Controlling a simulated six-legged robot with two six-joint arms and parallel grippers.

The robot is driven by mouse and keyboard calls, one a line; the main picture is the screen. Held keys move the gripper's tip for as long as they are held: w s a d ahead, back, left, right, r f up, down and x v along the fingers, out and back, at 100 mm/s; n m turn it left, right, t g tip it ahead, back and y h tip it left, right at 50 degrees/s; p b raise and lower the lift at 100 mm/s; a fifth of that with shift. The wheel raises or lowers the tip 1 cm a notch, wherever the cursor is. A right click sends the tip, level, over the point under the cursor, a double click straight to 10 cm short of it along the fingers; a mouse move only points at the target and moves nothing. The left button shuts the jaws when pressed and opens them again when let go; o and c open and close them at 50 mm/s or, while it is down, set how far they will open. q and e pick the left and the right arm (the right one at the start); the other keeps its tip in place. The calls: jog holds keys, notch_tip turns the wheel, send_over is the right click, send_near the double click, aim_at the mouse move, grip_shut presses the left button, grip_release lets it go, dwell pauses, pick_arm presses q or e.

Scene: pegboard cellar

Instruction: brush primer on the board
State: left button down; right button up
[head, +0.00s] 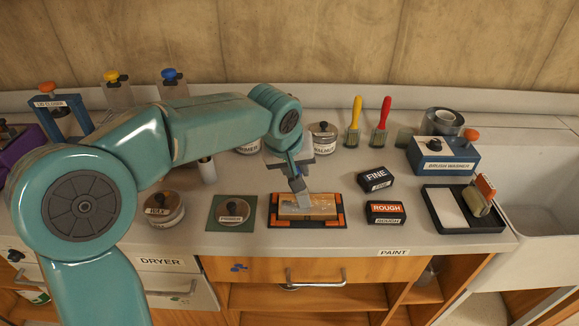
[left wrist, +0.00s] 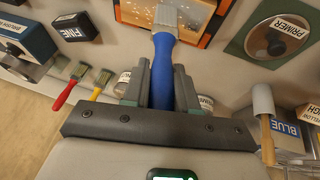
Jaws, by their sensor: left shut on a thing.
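My left gripper (head: 295,174) is shut on the handle of a brush, which is blue in the left wrist view (left wrist: 163,72). The pale bristles (left wrist: 183,13) point at the board (head: 322,205), a tan wooden piece lying in a black frame with orange corners (head: 340,222). The brush tip overlaps the board's left-middle part in the head view; I cannot tell if it touches. My right gripper is not in view.
FINE (head: 375,180) and ROUGH (head: 385,212) blocks lie right of the frame. A brush washer (head: 444,158) and a black tray (head: 470,227) stand farther right, before the sink (head: 545,205). Yellow (head: 353,122) and red (head: 381,122) brushes stand behind. A jar (head: 163,208) stands left.

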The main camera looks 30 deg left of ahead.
pick_arm(q)
jog(key=w+d, duration=0.4)
jog(key=d, duration=0.2)
jog(key=shift+d+p, duration=0.25)
jog(key=shift+p, duration=0.15)
dwell(0.7)
jog(key=shift+r, duration=0.35)
jog(key=shift+w+a+f, duration=0.15)
jog(key=shift+w+a, duration=0.05)
jog(key=shift+a, duration=0.65)
jog(key=shift+f, duration=0.25)
jog(key=shift+a, duration=0.1)
